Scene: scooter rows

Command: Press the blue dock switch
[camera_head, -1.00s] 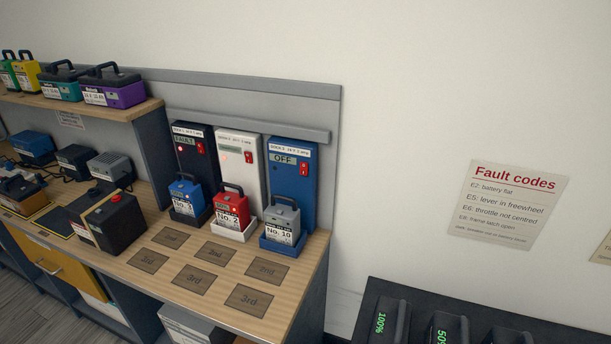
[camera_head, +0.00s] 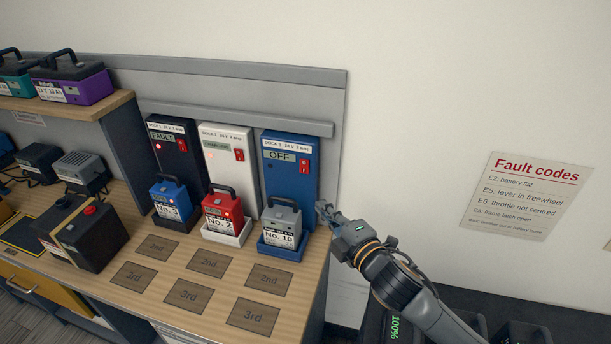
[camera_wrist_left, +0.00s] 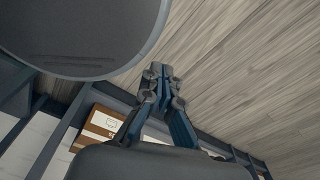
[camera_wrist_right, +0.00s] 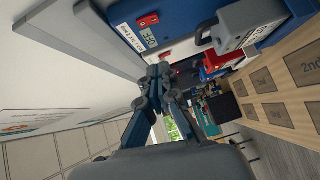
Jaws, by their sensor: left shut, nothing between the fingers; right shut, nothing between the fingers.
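The blue dock (camera_head: 290,168) stands at the right end of the dock row, its display reading OFF. Its red switch (camera_head: 304,167) is on the upper right of its face; it also shows in the right wrist view (camera_wrist_right: 148,21). A grey battery, No. 10 (camera_head: 282,222), sits in the dock's blue tray. My right gripper (camera_head: 324,207) is shut and empty, just right of the blue dock and lower than the switch, apart from it in the right wrist view. My left gripper (camera_wrist_left: 158,75) is shut and empty over the floor; it is not in the head view.
A white dock (camera_head: 228,155) and a black dock (camera_head: 174,150) with red switches stand to the left, holding red and blue batteries. A black battery (camera_head: 85,235) sits on the counter. Marked counter plates (camera_head: 253,315) are bare.

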